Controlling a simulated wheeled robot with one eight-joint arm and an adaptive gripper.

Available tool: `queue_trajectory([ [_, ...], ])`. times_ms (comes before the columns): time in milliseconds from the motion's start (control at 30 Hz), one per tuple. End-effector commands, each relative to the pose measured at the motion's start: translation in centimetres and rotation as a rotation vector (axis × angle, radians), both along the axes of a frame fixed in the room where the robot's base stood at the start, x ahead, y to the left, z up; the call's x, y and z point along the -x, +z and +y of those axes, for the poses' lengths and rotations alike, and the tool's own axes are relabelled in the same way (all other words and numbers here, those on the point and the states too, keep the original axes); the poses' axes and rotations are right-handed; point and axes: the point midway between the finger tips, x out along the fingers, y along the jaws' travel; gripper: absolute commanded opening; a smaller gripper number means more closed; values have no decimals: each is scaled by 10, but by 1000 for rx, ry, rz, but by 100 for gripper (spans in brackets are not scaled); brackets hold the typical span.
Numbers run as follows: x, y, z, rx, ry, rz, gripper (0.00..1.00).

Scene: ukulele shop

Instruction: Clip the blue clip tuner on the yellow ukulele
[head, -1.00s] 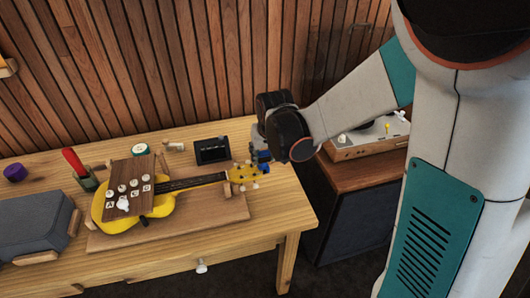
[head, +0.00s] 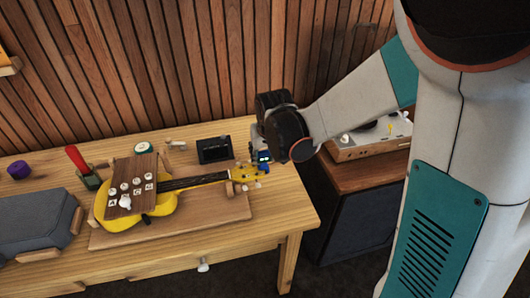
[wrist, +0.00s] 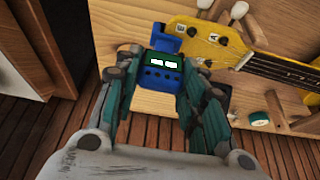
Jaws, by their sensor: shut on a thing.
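The yellow ukulele (head: 160,208) lies on its back on a wooden board on the bench, its neck pointing right. Its yellow headstock (wrist: 200,42) with white tuning pegs shows in the wrist view. The blue clip tuner (wrist: 164,72) has a lit screen and sits between my fingers at the end of the headstock. My gripper (wrist: 161,64) is shut on the tuner; in the head view my gripper (head: 264,146) is over the headstock end. The tuner's upper blue part is right beside or touching the headstock edge; I cannot tell whether its jaw is around it.
A small black device (head: 214,150) stands behind the neck. A red-handled tool (head: 77,158), purple object (head: 19,169) and grey case (head: 38,213) are left. A turntable (head: 372,138) stands right.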

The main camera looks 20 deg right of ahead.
Motion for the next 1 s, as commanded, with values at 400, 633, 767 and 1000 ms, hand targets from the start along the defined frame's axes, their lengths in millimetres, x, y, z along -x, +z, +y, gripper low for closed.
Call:
queue_trajectory([
  [400, 0, 0, 2, 0, 0, 0, 18],
  [633, 0, 0, 2, 0, 0, 0, 61],
  [767, 0, 0, 2, 0, 0, 0, 61],
  [1000, 1, 2, 2, 0, 0, 0, 61],
])
